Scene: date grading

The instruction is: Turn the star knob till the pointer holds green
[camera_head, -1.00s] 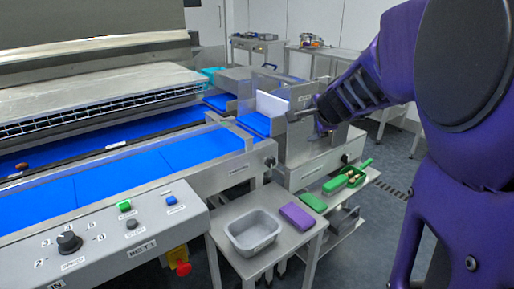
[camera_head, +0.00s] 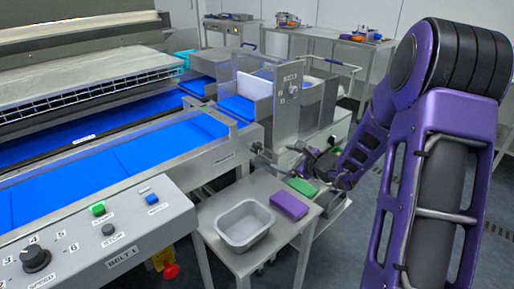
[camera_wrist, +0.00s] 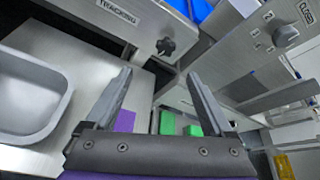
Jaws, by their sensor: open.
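A dark star knob (camera_wrist: 166,46) sits on the steel side face near the "TRACKING" label in the wrist view. In the head view the knob (camera_head: 257,148) is small, at the belt frame's end. My gripper (camera_wrist: 159,76) is open and empty, its two fingers pointing toward the knob's side of the machine. The knob appears beyond the fingertips, between their lines, and apart from them. In the head view my gripper (camera_head: 312,160) is small, to the right of the knob. I cannot make out a pointer or a green zone in either view.
A steel side table below holds a grey bin (camera_head: 222,222) and a purple block (camera_head: 289,206). Green items (camera_head: 301,186) lie on a lower shelf. A panel with a grey knob (camera_wrist: 286,36) stands at the right. A control box (camera_head: 150,225) is at front left.

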